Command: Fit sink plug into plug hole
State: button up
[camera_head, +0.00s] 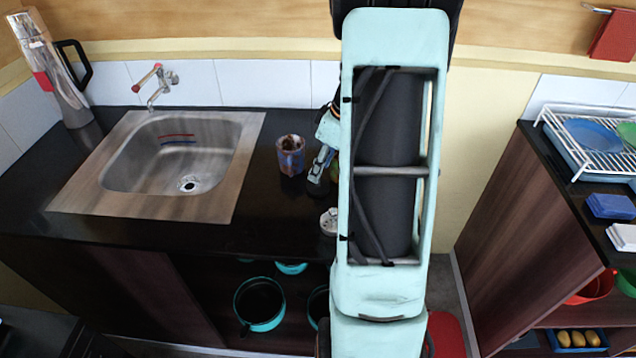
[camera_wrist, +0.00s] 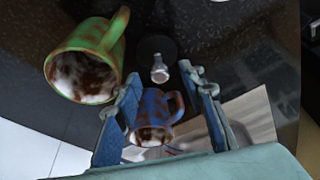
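The sink plug (camera_wrist: 148,46) looks like a dark round disc with a shiny metal knob, lying on the black counter in the wrist view. My gripper (camera_wrist: 160,78) is open, with a blue finger on each side and the knob at or just beyond the gap between the tips. I cannot tell whether they touch it. In the head view my gripper (camera_head: 320,168) is partly hidden behind my arm, right of the sink. The plug hole (camera_head: 188,184) is an uncovered drain in the metal sink basin (camera_head: 165,172).
A blue-brown mug (camera_head: 290,155) stands between sink and gripper; it also shows in the wrist view (camera_wrist: 152,135). A green-brown mug (camera_wrist: 85,70) is close left of the fingers. A white round object (camera_head: 328,221) lies near the counter's front edge. A tap (camera_head: 156,82) stands behind the basin.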

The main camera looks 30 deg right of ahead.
jog(key=shift+x, duration=1.35)
jog(key=shift+c, duration=0.5)
grip_shut()
jog(key=shift+r, duration=0.15)
